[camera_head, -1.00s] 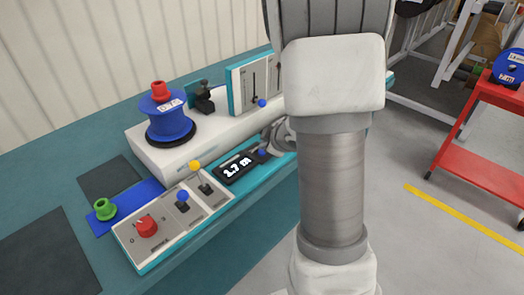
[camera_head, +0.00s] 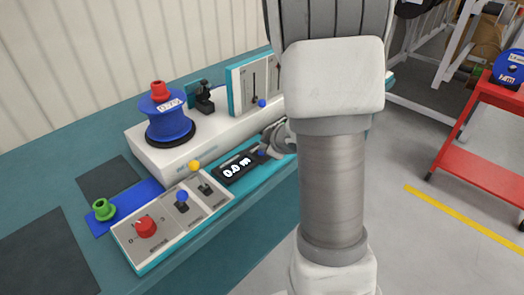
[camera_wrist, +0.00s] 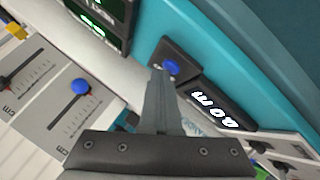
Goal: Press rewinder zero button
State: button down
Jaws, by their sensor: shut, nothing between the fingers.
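The rewinder's dark display (camera_head: 236,168) reads 0.0 m, and it also shows in the wrist view (camera_wrist: 217,104). The blue zero button (camera_wrist: 172,67) sits on the dark housing at the end of the display. It shows small in the head view (camera_head: 262,153). My gripper (camera_wrist: 158,72) is shut and empty, with its fingertips right beside the button in the wrist view. I cannot tell whether they touch it. In the head view my arm hides most of the gripper.
A blue reel (camera_head: 168,126) with a red cap stands on the white rewinder body (camera_head: 185,157). The panel has a red knob (camera_head: 146,226) and levers with blue and yellow knobs. A green spool (camera_head: 104,209) lies to the left. A red cart (camera_head: 480,150) stands right.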

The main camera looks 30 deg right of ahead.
jog(key=shift+r+p, duration=0.75)
jog(key=shift+p, duration=0.05)
notch_tip(320, 180, up, 5)
jog(key=p, duration=0.5)
dwell(0.5)
